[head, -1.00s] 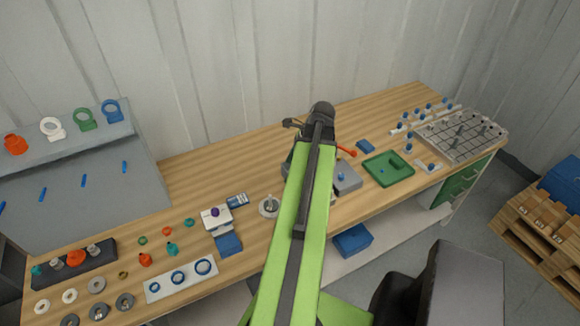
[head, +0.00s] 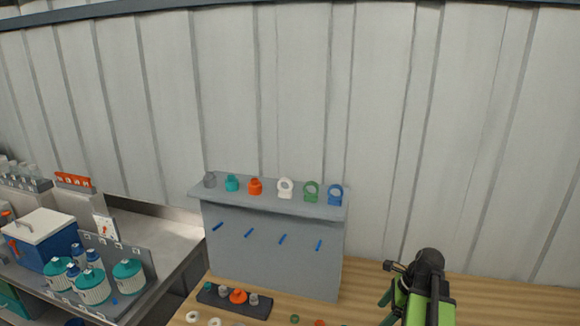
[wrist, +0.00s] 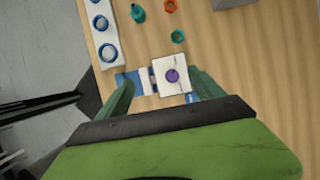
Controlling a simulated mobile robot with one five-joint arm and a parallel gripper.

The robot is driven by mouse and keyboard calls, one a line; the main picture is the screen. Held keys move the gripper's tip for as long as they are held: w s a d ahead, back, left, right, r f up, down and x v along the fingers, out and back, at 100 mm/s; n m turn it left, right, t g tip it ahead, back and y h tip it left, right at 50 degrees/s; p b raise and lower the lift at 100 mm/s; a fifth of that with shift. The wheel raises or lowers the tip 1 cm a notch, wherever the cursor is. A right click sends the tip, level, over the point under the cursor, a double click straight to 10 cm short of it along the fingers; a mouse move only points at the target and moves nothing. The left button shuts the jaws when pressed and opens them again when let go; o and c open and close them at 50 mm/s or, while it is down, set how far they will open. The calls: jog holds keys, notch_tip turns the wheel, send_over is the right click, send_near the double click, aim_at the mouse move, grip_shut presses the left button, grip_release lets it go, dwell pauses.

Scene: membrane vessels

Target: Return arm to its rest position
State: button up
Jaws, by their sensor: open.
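My arm (head: 428,295) shows at the lower right of the head view, green with a black end, raised in front of the bench. In the wrist view my gripper (wrist: 163,82) is open, its two green fingers apart and pointing toward the wooden bench. A white block with a purple knob (wrist: 172,75) appears between the fingers, with a blue piece (wrist: 132,84) beside it. The fingers hold nothing that I can see. How high they are above the block I cannot tell.
A grey rack (head: 270,245) with coloured rings and caps on top stands on the wooden bench (head: 500,295). A dark holder (head: 234,301) sits before it. At left, a metal counter (head: 160,240) holds teal-lidded vessels (head: 92,286) and a blue cooler (head: 42,240).

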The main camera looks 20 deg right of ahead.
jog(key=w+a+f+n+g+h+b, duration=0.1)
jog(key=w+a+f+n+b, duration=0.1)
jog(key=a+n, duration=0.6)
jog(key=w+a+f+n+h+b, duration=0.1)
jog(key=w+a+f+n+b, duration=0.1)
jog(key=a+n, duration=0.7)
jog(key=w+a+f+n+g+h+b, duration=0.1)
jog(key=a+n, duration=0.7)
jog(key=a, duration=0.8)
jog(key=shift+w+f+g+b, duration=0.3)
jog(key=shift+w+f+b, duration=0.2)
jog(key=shift+w+f, duration=1.05)
jog(key=shift+s+a+f, duration=0.1)
jog(key=shift+s+f, duration=0.1)
jog(key=shift+c, duration=0.3)
